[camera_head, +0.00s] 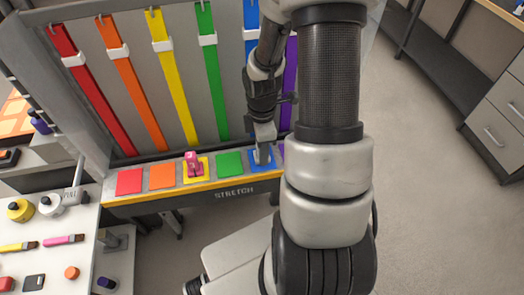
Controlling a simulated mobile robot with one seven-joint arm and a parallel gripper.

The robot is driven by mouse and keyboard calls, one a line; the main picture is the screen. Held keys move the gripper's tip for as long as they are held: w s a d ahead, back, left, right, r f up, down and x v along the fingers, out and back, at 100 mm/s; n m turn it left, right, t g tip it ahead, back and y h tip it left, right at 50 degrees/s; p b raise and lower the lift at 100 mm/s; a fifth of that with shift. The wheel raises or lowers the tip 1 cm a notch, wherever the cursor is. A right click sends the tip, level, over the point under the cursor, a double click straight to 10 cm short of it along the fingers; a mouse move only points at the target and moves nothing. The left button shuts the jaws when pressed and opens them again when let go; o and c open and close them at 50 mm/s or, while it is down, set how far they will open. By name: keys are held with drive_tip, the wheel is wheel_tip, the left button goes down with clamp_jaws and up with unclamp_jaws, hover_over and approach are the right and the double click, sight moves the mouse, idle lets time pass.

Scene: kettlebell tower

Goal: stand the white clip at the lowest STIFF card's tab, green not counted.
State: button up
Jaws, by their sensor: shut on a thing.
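Several coloured straps hang on a grey board: red (92,95), orange (133,88), yellow (172,80), green (210,70), blue (251,18) and purple (289,80). White pieces cross them, such as those on the red strap (74,60) and the yellow strap (162,46); I cannot tell which is the task's white clip. No STIFF label is readable. My gripper (262,156) points down over the blue square (268,163) on the ledge below. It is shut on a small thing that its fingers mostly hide.
The ledge (233,192) reads STRETCH and bears coloured squares; a pink kettlebell-like piece (193,165) stands on the yellow one. A white table (55,262) at left holds pens, weights and small blocks. My arm covers the ledge's right end. Grey drawers (495,115) stand far right; open floor lies between.

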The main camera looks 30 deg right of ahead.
drive_tip(key=shift+f, duration=0.25)
drive_tip(key=shift+f, duration=0.1)
drive_tip(key=o, duration=1.2)
wheel_tip(320, 180, up, 12)
drive_tip(key=shift+r+p, duration=0.15)
drive_tip(key=shift+p, duration=0.8)
